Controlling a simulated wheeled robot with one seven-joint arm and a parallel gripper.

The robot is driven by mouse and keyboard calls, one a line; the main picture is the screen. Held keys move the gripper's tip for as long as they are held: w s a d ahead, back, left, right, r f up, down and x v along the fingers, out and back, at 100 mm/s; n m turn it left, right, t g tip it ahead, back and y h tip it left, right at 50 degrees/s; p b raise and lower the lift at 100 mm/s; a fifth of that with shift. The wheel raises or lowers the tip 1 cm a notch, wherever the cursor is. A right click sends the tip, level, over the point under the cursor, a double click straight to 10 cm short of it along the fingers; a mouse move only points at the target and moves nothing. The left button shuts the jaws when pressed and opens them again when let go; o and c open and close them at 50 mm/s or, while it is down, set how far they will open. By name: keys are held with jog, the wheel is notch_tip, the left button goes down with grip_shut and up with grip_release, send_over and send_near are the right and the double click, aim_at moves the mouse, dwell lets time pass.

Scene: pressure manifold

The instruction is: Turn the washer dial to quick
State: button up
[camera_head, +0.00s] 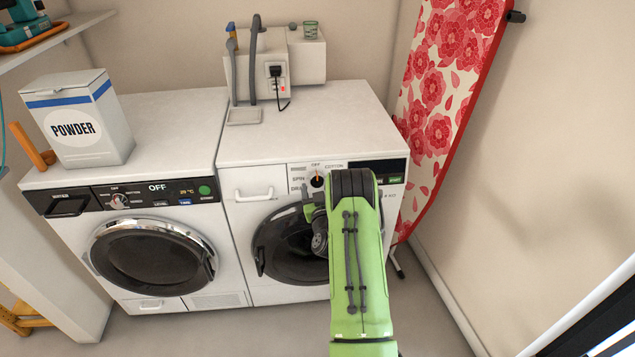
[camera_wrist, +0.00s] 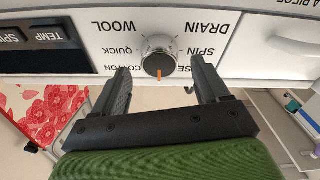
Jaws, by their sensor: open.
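The washer (camera_head: 245,225) is the white right-hand machine with a dark round door. Its dial (camera_head: 317,180) sits on the upper front panel, partly beside my arm. In the wrist view, which is upside down, the dial (camera_wrist: 159,58) is a round knob with an orange pointer. The pointer faces the picture's bottom; in the head view it points up to OFF. The QUICK label (camera_wrist: 119,50) is left of the dial in the wrist view. My gripper (camera_wrist: 158,69) is open, its two fingers apart on either side of the dial, apparently not touching it.
A second machine (camera_head: 150,255) with its own knob stands left, with a powder box (camera_head: 80,120) on top. The washer drawer (camera_head: 254,193) is left of the dial. A floral ironing board (camera_head: 440,100) leans at the right. Floor in front is clear.

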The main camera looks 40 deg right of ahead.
aim_at(317, 180)
jog(key=shift+x, duration=1.1)
jog(key=c, duration=1)
jog(key=shift+c, duration=0.2)
